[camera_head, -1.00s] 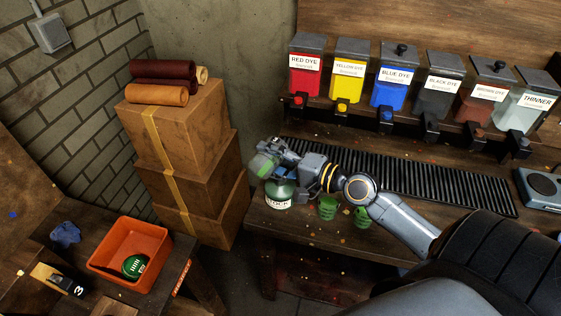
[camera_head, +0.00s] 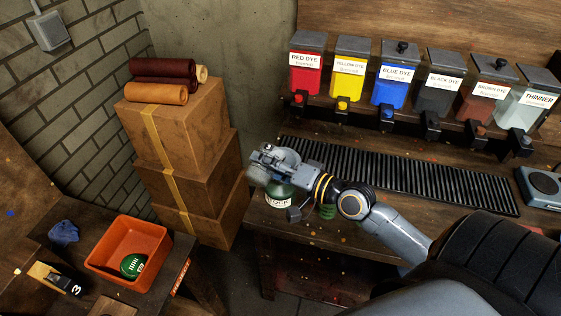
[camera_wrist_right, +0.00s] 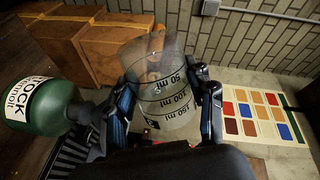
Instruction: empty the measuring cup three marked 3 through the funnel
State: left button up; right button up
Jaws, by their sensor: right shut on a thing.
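My right gripper (camera_head: 270,160) is shut on a clear measuring cup (camera_head: 256,177), above and left of the bottle. In the right wrist view the gripper's fingers (camera_wrist_right: 165,105) are on both sides of the cup (camera_wrist_right: 165,85), which shows ml lines. The cup is strongly tilted relative to the bottle, and I see no clear coloured liquid in it. The green STOCK bottle (camera_head: 278,200) stands at the bench's left end and also shows in the right wrist view (camera_wrist_right: 45,108). Its dark neck is near the left finger there. I cannot make out the funnel. My left gripper is out of view.
A green cup (camera_head: 328,212) is mostly hidden under my right arm. A black rack (camera_head: 400,175) and several dye dispensers (camera_head: 348,75) line the bench's back. Stacked boxes (camera_head: 185,150) stand to the left. An orange bin (camera_head: 110,268) sits on the left bench.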

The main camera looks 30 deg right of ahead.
jog(key=shift+a+f+n, duration=0.1)
jog(key=shift+f+n, duration=0.25)
jog(key=shift+n, duration=0.15)
jog(key=r+n+p, duration=0.1)
jog(key=n, duration=0.2)
jog(key=shift+r+n+t+h+p, duration=0.3)
jog(key=shift+r+n+p, duration=0.1)
jog(key=s+a+f+n+t+b, duration=0.1)
jog(key=a+f+n+b, duration=0.3)
jog(key=f+n, duration=0.4)
jog(key=shift+s+a+f+n, duration=0.2)
jog(key=shift+s+f+n, duration=0.1)
jog(key=shift+s, duration=0.3)
